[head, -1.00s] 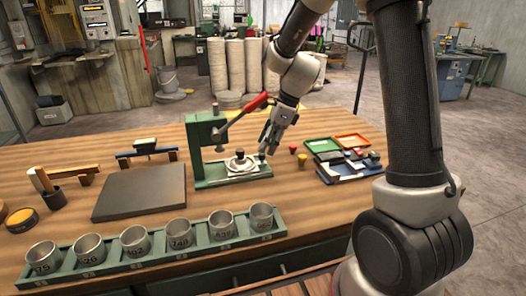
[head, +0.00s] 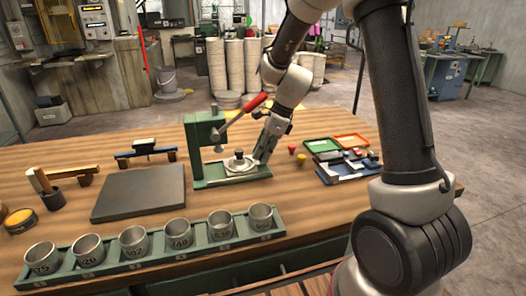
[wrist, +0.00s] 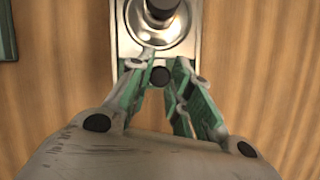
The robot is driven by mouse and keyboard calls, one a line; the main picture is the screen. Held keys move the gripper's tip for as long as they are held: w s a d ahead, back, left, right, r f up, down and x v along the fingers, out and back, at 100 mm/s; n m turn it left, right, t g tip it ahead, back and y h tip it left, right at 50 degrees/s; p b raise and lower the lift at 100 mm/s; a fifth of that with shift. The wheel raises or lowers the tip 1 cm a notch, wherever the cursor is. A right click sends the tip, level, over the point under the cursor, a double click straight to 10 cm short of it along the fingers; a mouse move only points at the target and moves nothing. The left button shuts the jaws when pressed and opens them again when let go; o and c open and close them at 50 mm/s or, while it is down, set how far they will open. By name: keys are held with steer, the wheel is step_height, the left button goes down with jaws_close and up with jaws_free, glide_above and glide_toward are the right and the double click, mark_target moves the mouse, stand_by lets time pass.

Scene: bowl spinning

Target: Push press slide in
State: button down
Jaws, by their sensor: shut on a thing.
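The green press (head: 203,150) stands on the table with its red-handled lever (head: 250,104) raised. Its pale slide (head: 229,171) lies on the green base (head: 205,183) and carries a shiny round dish with a dark upright piece (head: 239,154). In the wrist view the dish (wrist: 172,40) and dark piece (wrist: 162,7) are just ahead of my fingers. My gripper (head: 262,160) is low at the right end of the slide. In the wrist view, my gripper (wrist: 160,72) is shut on a small dark round knob (wrist: 160,77) at the slide's near end.
Red (head: 292,149) and yellow (head: 301,160) pegs stand just right of my gripper, with trays of parts (head: 345,165) beyond. A rack (head: 110,265) of several metal cups runs along the front edge. A dark slab (head: 140,192) lies left of the press.

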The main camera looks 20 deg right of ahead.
mark_target(249, 161)
steer(key=a, duration=0.3)
steer(key=shift+a, duration=0.15)
steer(key=c, duration=1.3)
jaws_free()
